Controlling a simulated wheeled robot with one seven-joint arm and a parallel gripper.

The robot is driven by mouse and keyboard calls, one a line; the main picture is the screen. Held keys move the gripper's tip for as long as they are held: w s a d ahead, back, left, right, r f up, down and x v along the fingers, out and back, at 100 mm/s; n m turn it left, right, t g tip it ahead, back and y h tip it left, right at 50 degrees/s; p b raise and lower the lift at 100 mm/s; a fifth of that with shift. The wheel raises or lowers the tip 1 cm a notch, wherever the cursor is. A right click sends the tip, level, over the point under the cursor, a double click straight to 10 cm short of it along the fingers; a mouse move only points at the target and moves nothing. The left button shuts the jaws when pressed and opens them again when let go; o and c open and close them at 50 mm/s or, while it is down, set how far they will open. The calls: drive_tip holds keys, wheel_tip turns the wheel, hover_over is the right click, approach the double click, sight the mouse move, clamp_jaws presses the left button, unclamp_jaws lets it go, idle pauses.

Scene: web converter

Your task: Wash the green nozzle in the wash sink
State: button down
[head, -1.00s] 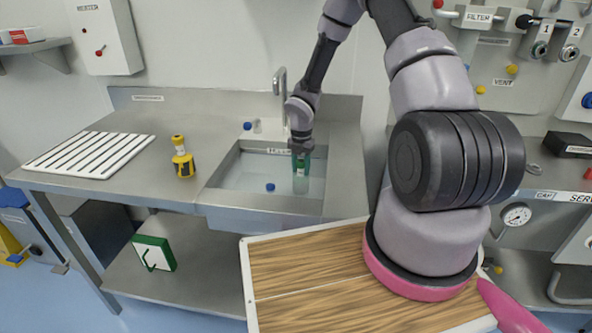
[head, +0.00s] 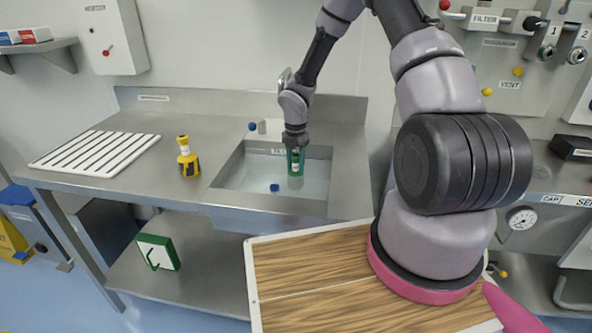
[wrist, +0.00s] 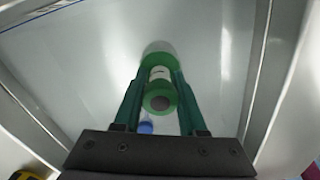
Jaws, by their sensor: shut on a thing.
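The wash sink (head: 228,184) is a steel basin set into the counter, with what looks like water in it. My gripper (head: 295,160) points down inside the sink, at its right side. It is shut on the green nozzle (head: 295,170), which is upright with its lower part seemingly in the water. In the wrist view the green nozzle (wrist: 160,97) sits between the two dark green fingers of my gripper (wrist: 160,85), with a white band and a grey round end. A small blue thing (head: 274,187) is in the sink; a blue thing also shows beside the nozzle in the wrist view (wrist: 145,127).
A yellow and black nozzle-like object (head: 187,160) stands on the counter left of the sink. A white slatted rack (head: 95,152) lies further left. The faucet (head: 284,76) is behind my wrist. A blue knob (head: 252,126) is at the sink's back edge.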

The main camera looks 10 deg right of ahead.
wheel_tip(320, 180, up, 15)
idle(0.8)
drive_tip(key=shift+f, duration=0.2)
drive_tip(key=shift+f, duration=8.4)
drive_tip(key=shift+d, duration=0.1)
